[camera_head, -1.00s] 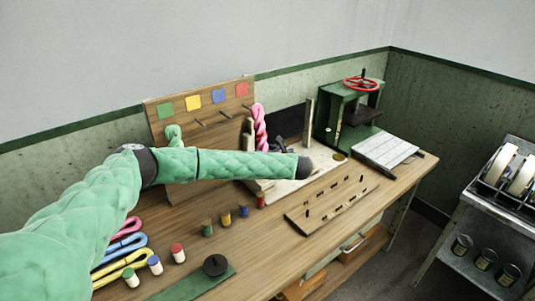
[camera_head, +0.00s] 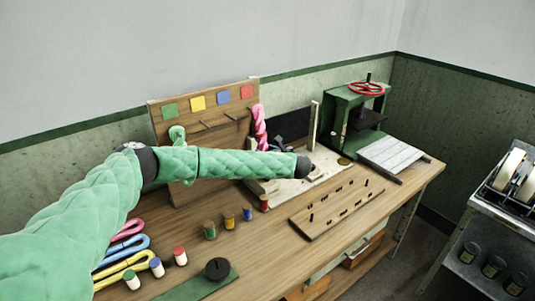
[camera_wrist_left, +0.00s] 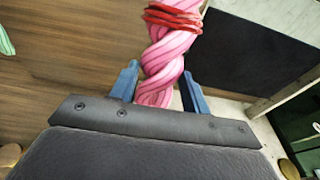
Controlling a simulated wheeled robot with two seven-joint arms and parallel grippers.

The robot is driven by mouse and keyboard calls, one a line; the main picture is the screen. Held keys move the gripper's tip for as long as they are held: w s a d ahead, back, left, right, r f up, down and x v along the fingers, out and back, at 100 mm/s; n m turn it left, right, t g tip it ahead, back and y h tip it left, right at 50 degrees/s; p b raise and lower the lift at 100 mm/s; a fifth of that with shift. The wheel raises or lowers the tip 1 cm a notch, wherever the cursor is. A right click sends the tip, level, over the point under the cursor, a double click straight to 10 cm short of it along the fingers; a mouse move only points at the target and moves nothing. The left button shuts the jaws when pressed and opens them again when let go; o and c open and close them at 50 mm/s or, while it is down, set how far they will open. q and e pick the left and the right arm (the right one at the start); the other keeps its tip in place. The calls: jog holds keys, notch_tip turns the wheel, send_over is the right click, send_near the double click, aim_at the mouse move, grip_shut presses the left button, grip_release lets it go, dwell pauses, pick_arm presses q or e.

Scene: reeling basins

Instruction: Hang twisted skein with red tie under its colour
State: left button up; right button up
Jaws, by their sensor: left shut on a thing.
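I cannot tell whether the skein touches a peg. My right gripper is out of view.
A green skein (camera_head: 177,135) hangs at the left. Spools, looped skeins and a slotted wooden plate (camera_head: 337,207) lie on the bench. A green press (camera_head: 358,120) stands right.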

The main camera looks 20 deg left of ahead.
pick_arm(q)
jog(key=shift+w+a+f, duration=0.1)
jog(key=shift+w+a, duration=0.1)
jog(key=shift+a, duration=0.05)
jog(key=shift+w+a+f, duration=0.2)
jog(key=shift+w+a, duration=0.2)
jog(key=shift+a, duration=0.15)
jog(key=shift+w+a+f, duration=0.15)
jog(key=shift+w+a, duration=0.15)
jog(key=shift+w+a+f, duration=0.15)
jog(key=shift+w+a, duration=0.05)
jog(key=shift+a, duration=0.1)
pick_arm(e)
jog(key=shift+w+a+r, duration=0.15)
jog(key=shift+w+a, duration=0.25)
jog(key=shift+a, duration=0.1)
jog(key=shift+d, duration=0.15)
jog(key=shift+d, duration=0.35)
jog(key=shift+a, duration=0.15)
pick_arm(q)
jog(key=o, duration=1.1)
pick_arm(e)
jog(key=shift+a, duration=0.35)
